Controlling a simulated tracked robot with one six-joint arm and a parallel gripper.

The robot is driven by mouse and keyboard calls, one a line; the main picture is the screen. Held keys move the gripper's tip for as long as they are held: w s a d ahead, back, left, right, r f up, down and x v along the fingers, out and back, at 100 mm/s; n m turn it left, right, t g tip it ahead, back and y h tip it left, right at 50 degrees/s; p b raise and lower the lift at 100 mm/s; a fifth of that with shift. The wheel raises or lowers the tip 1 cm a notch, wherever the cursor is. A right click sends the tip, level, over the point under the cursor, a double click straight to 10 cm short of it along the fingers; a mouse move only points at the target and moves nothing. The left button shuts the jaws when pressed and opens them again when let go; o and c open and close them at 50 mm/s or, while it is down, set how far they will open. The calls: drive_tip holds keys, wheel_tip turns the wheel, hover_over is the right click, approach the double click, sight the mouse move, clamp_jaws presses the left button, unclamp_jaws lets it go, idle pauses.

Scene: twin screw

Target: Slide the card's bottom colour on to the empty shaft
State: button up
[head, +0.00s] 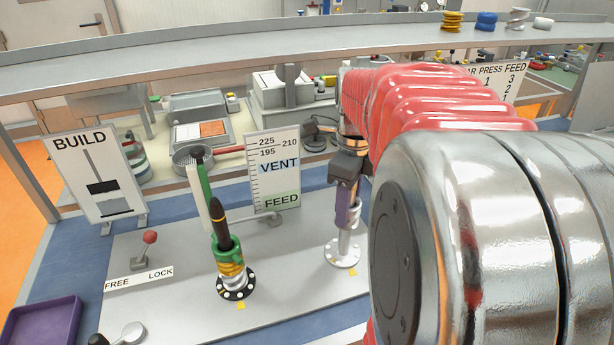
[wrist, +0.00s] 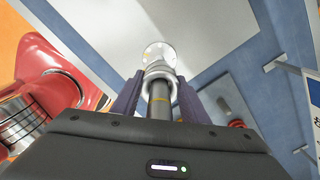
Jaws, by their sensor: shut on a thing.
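My gripper (head: 347,208) is around the right shaft (head: 344,241), which rises from a white flange (head: 342,254). In the wrist view, the purple fingers (wrist: 158,92) are shut on a whitish ring-like piece (wrist: 160,73) encircling the shaft, above the flange (wrist: 159,52). The fingers hide part of it. The left shaft (head: 217,212) carries green (head: 230,256) and yellow pieces (head: 231,269) above a black flange (head: 236,288).
A red-knobbed lever (head: 150,238) stands by the FREE/LOCK label. The VENT/FEED sign (head: 274,172) stands between the shafts, towards the back. A purple tray (head: 42,335) lies front left. Yellow, blue, silver and white pieces (head: 486,21) sit on the shelf. My arm hides the right side.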

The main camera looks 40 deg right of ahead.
drive_tip(key=o, duration=1.4)
drive_tip(key=shift+f, duration=0.1)
wheel_tip(320, 180, up, 14)
drive_tip(key=shift+f, duration=0.15)
drive_tip(key=shift+a, duration=0.1)
idle(0.4)
